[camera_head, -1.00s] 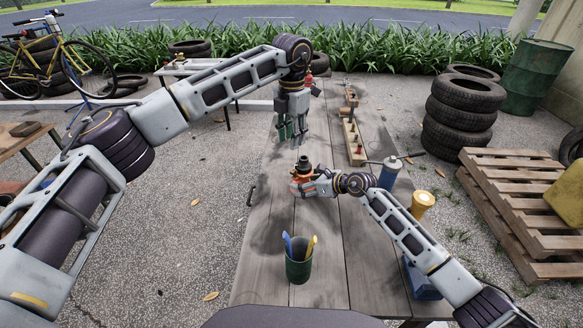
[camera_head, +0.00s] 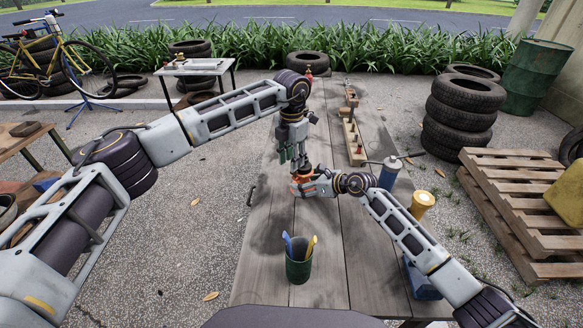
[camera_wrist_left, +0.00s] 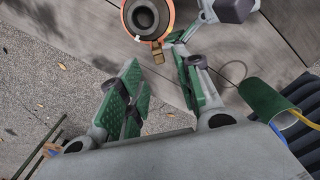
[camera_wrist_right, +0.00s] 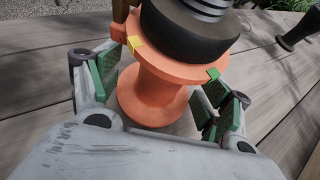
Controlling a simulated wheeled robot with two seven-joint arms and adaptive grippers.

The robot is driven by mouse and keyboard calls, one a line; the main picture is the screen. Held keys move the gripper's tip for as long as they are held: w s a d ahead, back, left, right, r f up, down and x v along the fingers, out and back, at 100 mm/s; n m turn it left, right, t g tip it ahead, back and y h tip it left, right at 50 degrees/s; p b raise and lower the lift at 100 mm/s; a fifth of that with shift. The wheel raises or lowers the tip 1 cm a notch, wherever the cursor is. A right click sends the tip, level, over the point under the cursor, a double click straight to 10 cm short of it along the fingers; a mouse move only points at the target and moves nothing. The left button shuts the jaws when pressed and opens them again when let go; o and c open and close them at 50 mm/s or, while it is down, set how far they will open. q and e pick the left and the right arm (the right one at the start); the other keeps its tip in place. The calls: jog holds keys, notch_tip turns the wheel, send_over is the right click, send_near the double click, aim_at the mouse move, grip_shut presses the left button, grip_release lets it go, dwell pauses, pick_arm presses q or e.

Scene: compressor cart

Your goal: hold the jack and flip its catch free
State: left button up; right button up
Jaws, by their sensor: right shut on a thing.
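The orange jack (camera_wrist_right: 155,95) stands upright on the wooden table, with a black collar and ribbed top. In the head view the jack (camera_head: 296,189) is largely covered by my grippers. My right gripper (camera_wrist_right: 160,100) is shut around its orange waist, one green-padded finger on each side. A small brass catch (camera_wrist_left: 157,50) sticks out from the jack's rim in the left wrist view. My left gripper (camera_wrist_left: 158,85) points down above the jack, its green-padded fingers apart with nothing between them. The catch lies just beyond its fingertips.
A green cup (camera_head: 299,265) with blue and yellow tools stands nearer on the table. A blue canister (camera_head: 389,173), a yellow-topped item (camera_head: 421,204) and a wooden block rack (camera_head: 354,143) are to the right. The table's left side is mostly clear.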

aim_at(293, 175)
pick_arm(q)
jog(key=shift+f, duration=1.9)
grip_shut()
